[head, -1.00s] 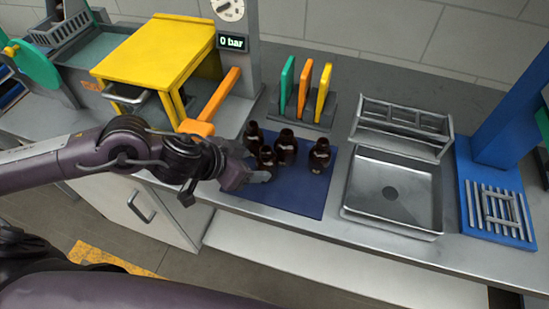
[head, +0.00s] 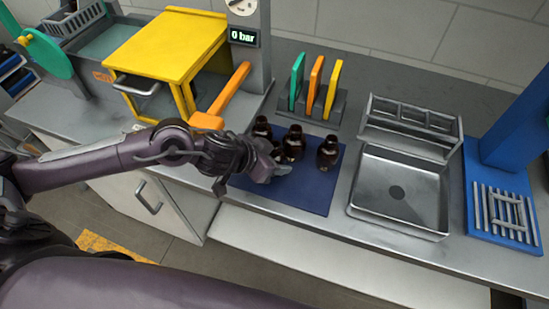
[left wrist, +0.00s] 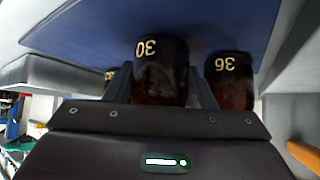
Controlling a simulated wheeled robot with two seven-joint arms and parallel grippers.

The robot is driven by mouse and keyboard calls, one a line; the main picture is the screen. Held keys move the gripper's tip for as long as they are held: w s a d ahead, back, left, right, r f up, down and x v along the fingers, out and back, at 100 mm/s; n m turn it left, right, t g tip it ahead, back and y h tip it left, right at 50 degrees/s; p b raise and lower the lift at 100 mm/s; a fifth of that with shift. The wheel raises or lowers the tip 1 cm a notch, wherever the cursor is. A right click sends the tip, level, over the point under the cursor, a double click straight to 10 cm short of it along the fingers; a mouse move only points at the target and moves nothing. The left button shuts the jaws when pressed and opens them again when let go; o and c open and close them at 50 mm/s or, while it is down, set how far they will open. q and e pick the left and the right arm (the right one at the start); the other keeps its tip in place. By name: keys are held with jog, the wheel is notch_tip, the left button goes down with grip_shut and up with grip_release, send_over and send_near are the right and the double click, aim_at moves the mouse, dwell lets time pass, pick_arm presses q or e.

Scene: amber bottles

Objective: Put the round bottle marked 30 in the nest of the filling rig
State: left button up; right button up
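The round brown bottle marked 30 (left wrist: 160,72) is between the two fingers of my left gripper (left wrist: 161,88) in the left wrist view, its number upside down. The fingers lie close along both sides; whether they press on it is unclear. In the head view my left gripper (head: 277,171) is low over the blue mat, and the arm largely hides this bottle. A bottle marked 36 (left wrist: 230,80) stands beside it. Other brown bottles stand upright behind and right of the gripper (head: 293,143), (head: 327,153), (head: 262,128). I cannot make out the filling rig's nest.
The blue mat (head: 300,195) has bare room in front. A grey column with a "0 bar" display (head: 244,37) and an orange lever (head: 228,92) stand behind left, by a yellow stand (head: 165,45). A metal tray (head: 400,215) and blue stand (head: 500,235) are right.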

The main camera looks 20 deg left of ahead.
pick_arm(q)
jog(key=c, duration=0.4)
jog(key=shift+c, duration=0.2)
jog(key=shift+r, duration=0.1)
jog(key=shift+w+r, duration=0.1)
jog(key=shift+r, duration=0.5)
notch_tip(320, 180, up, 27)
jog(key=p, duration=0.5)
jog(key=shift+f+p, duration=0.2)
jog(key=shift+p, duration=0.2)
